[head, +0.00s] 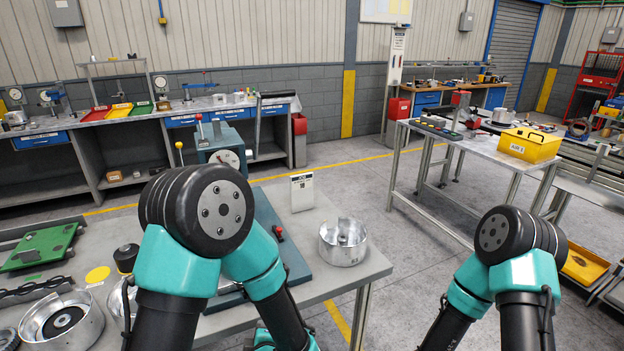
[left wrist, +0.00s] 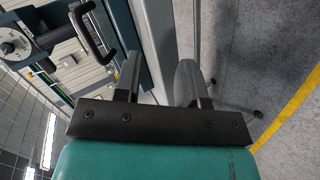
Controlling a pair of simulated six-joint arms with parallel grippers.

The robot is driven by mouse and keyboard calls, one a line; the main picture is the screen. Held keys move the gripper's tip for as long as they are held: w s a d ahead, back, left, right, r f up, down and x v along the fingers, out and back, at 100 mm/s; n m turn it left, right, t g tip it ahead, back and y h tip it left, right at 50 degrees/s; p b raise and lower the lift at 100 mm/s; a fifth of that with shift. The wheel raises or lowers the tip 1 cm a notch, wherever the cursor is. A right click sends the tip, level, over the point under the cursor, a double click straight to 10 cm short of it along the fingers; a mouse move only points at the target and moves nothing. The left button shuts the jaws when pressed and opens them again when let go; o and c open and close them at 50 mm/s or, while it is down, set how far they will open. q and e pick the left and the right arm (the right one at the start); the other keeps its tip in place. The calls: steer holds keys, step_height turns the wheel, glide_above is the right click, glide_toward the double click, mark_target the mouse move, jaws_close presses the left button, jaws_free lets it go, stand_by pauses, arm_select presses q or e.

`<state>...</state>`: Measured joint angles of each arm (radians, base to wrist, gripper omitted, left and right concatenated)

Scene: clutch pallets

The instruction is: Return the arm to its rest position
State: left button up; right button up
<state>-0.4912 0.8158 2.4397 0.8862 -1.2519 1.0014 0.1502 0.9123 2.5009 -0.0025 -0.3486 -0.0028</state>
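My left arm, teal and black, is folded in front of the near workbench (head: 325,288) in the head view, with its elbow joint over the bench. My right arm is folded at the lower right, over the floor beside the bench. Neither gripper shows in the head view. In the left wrist view my left gripper (left wrist: 159,80) has its two dark fingers apart with nothing between them. Behind them are a grey edge and floor. My right gripper is out of sight.
A metal clutch drum (head: 343,242) stands near the bench's right end, by a white sign card (head: 302,192). A green pallet plate (head: 40,247) and another silver housing (head: 60,318) lie at left. A yellow bin (head: 529,145) is on the rear-right table. Open floor lies between.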

arm_select(q)
steer(key=s+a+f+m+g+h, duration=0.1)
steer(key=a+f+m+g+h, duration=0.1)
steer(key=f+m, duration=0.25)
steer(key=s+a+f+m+g+h, duration=0.1)
steer(key=a+f+m+g+h, duration=0.15)
steer(key=f, duration=0.35)
steer(key=s+a+f+m+g+h, duration=0.2)
steer(key=s+a+f+m+g, duration=0.3)
steer(key=s+f+m, duration=0.3)
steer(key=shift+s+a+f+m+g+h, duration=0.35)
steer(key=shift+s+f+m+g, duration=0.1)
steer(key=shift+s+g, duration=0.25)
